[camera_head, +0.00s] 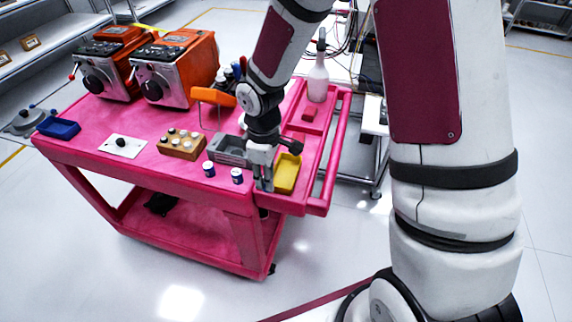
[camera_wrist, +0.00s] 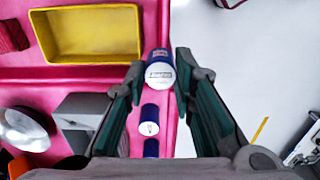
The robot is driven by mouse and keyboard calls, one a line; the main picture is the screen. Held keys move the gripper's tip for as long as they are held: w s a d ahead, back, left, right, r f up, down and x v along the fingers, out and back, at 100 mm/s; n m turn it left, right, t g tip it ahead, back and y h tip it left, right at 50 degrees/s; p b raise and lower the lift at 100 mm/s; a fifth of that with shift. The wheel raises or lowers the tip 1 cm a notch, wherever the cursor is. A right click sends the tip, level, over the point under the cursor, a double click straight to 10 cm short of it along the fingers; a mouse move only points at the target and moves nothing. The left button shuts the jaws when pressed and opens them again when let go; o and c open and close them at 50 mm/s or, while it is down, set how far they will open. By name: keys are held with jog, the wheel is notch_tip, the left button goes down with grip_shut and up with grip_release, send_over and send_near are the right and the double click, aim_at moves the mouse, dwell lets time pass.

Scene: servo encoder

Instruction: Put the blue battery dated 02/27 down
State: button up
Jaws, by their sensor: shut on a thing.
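My gripper (camera_head: 263,184) is over the front edge of the pink cart (camera_head: 150,178), just left of the yellow tray. In the wrist view its fingers (camera_wrist: 160,82) are shut on a blue battery (camera_wrist: 159,72) with a white end and a small label. The print is too small to read a date. In the head view the fingers mostly hide this battery. Two more blue batteries, one (camera_head: 208,169) and another (camera_head: 237,176), stand upright on the cart to the left of my gripper; they also show below the held battery in the wrist view (camera_wrist: 150,121).
The yellow tray (camera_head: 287,174) is empty. A grey box (camera_head: 229,150) and a wooden block with several knobs (camera_head: 181,145) stand behind the batteries. A red block (camera_head: 309,113) and a pale bottle (camera_head: 318,80) are at the right back. Floor lies beyond the cart's edge.

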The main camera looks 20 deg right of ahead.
jog(key=w+d, duration=0.4)
jog(key=w+d+f, duration=0.1)
jog(key=w+d, duration=0.1)
jog(key=d, duration=0.1)
jog(key=shift+p, duration=0.3)
jog(key=shift+f, duration=1.7)
jog(key=shift+f, duration=0.1)
jog(key=o, duration=0.9)
